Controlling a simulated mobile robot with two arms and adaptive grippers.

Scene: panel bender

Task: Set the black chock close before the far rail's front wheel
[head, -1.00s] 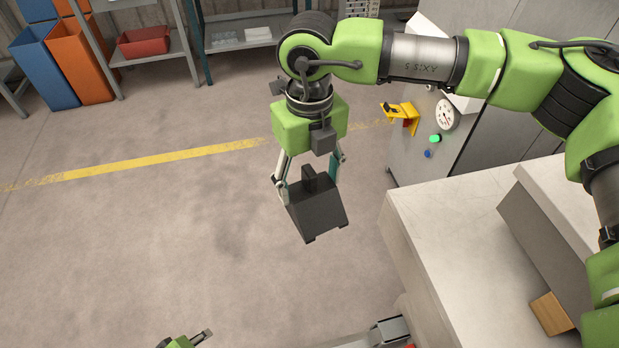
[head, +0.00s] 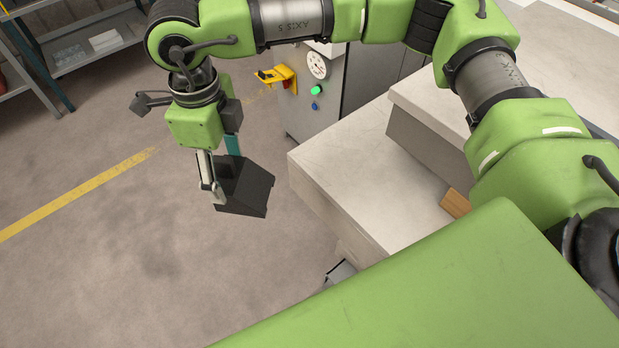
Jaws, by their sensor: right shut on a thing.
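The black chock (head: 245,190) is a dark wedge-shaped block. My right gripper (head: 222,178) is shut on it and holds it in the air, with bare floor showing behind and below. One finger shows at its left side; the other, with a teal pad, is mostly behind it. I cannot make out the far rail or its front wheel. A small grey metal part (head: 340,272) shows below the machine table's edge, mostly hidden by my own green arm link. My left gripper is not in view.
The pale machine table (head: 335,150) stands right of the chock, with a wooden block (head: 455,203) on it. A shelf (head: 85,50) stands at the back left. The left floor is clear.

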